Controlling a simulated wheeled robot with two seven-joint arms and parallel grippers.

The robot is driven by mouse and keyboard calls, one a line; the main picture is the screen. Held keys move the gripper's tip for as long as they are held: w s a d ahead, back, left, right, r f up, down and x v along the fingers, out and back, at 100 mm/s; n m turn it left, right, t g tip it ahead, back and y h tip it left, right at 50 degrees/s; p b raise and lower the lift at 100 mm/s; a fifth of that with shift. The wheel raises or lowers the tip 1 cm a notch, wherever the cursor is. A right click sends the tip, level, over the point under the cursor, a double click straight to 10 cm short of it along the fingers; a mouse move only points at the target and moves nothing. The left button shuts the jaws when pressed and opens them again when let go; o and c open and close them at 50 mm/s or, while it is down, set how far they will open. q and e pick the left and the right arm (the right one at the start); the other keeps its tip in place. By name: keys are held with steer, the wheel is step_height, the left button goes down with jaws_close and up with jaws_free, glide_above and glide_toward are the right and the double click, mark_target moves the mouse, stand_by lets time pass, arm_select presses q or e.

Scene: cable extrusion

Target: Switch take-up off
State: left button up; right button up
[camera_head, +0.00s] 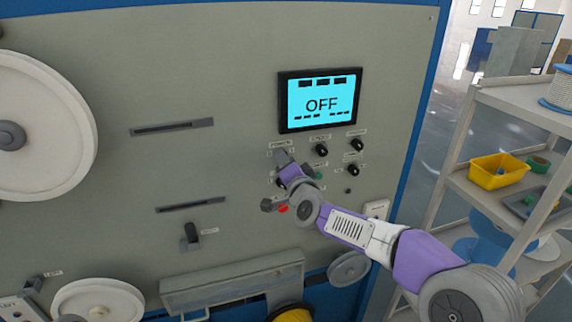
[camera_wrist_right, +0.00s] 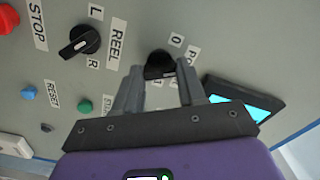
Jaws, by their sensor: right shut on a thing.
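The take-up machine's panel carries a screen (camera_head: 321,100) that reads OFF on a cyan field. My right gripper (camera_head: 282,158) reaches the panel below and left of the screen. In the right wrist view, the fingers of this gripper (camera_wrist_right: 161,80) are on either side of a black rotary knob (camera_wrist_right: 160,63) and shut on it. Small labels with 0 and what looks like POW sit beside this knob; part of the text is hidden. In the head view the gripper hides the knob. My left gripper is in neither view.
Near the held knob are a REEL L/R selector (camera_wrist_right: 80,41), a red STOP button (camera_wrist_right: 7,18), a blue RESET button (camera_wrist_right: 29,92) and a green button (camera_wrist_right: 84,106). More black knobs (camera_head: 321,150) sit under the screen. A shelf (camera_head: 500,100) stands at the right.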

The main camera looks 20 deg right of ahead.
steer(key=shift+n, duration=1.4)
steer(key=o, duration=1.1)
steer(key=shift+c, duration=0.2)
steer(key=s+b, duration=0.1)
steer(key=s, duration=0.6)
steer(key=shift+s+d, duration=0.15)
steer(key=shift+s, duration=0.15)
